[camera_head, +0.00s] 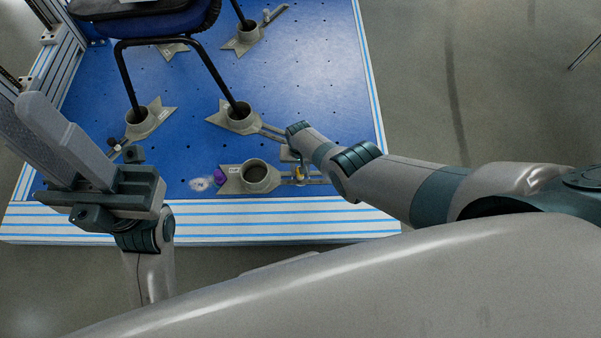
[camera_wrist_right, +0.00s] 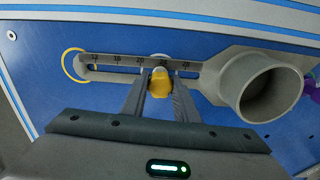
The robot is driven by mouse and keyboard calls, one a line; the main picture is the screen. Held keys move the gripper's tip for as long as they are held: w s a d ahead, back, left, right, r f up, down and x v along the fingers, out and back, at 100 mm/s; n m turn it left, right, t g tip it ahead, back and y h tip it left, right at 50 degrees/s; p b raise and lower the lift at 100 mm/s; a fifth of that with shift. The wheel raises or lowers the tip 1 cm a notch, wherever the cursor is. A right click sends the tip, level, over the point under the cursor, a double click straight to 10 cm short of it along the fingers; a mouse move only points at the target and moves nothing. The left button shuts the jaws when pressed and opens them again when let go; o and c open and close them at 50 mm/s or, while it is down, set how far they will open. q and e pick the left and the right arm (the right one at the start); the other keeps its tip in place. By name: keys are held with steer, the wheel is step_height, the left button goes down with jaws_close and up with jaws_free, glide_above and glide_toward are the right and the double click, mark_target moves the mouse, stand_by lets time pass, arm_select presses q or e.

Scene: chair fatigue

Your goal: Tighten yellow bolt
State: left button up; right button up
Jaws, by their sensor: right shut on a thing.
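The yellow bolt (camera_wrist_right: 159,83) sits at the slot of a grey ruled bracket (camera_wrist_right: 115,62) in the right wrist view. My right gripper (camera_wrist_right: 158,96) is shut on it, one finger on each side. A round pale piece shows just beyond the bolt. In the head view a bit of the yellow bolt (camera_head: 299,172) shows below my right gripper (camera_head: 296,157), beside the bracket's round cup (camera_head: 256,174). My left gripper (camera_head: 35,112) is raised at the left, away from the bolt. Its two fingers lie close together, and I cannot tell whether they touch.
A blue perforated platform (camera_head: 310,60) carries several grey brackets with cups. A black chair frame (camera_head: 205,65) stands in some of them. A purple knob (camera_head: 219,177) is at the cup's left. A yellow ring (camera_wrist_right: 68,66) surrounds the slotted arm's far end.

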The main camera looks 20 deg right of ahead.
steer(key=m, duration=0.4)
stand_by(0.3)
steer(key=o, duration=1.1)
steer(key=shift+c, duration=0.2)
steer(key=shift+r, duration=0.15)
steer(key=shift+r+p, duration=0.9)
steer(key=shift+p, duration=0.1)
step_height(320, 180, up, 15)
steer(key=p, duration=1)
